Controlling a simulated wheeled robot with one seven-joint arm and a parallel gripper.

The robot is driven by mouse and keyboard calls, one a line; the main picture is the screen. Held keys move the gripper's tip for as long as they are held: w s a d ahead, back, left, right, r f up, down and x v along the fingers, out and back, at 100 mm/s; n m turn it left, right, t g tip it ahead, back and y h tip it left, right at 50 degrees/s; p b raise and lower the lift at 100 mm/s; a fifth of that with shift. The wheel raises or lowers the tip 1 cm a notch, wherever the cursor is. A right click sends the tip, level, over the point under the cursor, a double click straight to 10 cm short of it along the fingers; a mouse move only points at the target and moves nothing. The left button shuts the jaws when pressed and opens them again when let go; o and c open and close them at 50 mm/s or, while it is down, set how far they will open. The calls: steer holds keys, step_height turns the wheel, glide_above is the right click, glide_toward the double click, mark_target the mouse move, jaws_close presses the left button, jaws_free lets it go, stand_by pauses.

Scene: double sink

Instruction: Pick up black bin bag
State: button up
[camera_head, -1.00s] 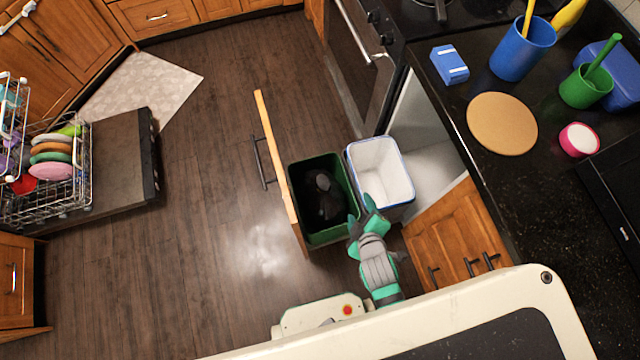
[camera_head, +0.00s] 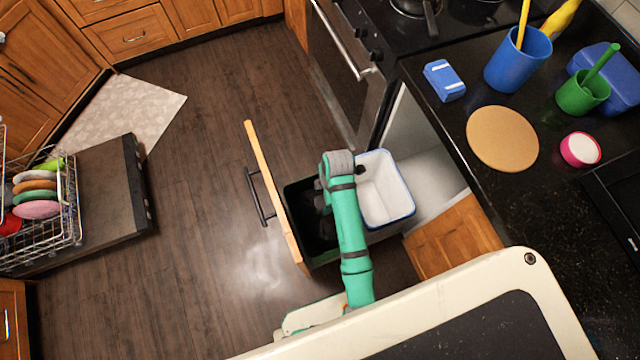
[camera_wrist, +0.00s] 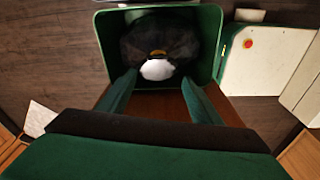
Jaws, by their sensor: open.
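The black bin bag (camera_wrist: 150,40) sits inside a dark green bin (camera_wrist: 211,45) in the wrist view. A yellow bit and a white patch show at the side of the bag nearest my fingers. My gripper (camera_wrist: 159,78) is open, with one green finger on each side of the white patch and nothing clearly held. I cannot tell whether the fingers touch the bag. In the head view, my green and grey arm reaches over the bin (camera_head: 325,257) and hides part of the bag and most of my gripper.
The bin stands in a pulled-out drawer with a wooden front (camera_head: 270,190). A white bin (camera_head: 385,190) with a blue rim is right beside it. The black counter (camera_head: 560,220) is to the right, and an open dishwasher door (camera_head: 95,200) is at the left. Floor between is clear.

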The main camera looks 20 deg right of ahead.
mark_target(321, 204)
steer(key=f, duration=0.6)
steer(key=a+f, duration=0.1)
steer(key=f, duration=0.2)
steer(key=shift+w, duration=0.3)
steer(key=shift+c, duration=0.7)
steer(key=shift+r, duration=0.1)
jaws_close()
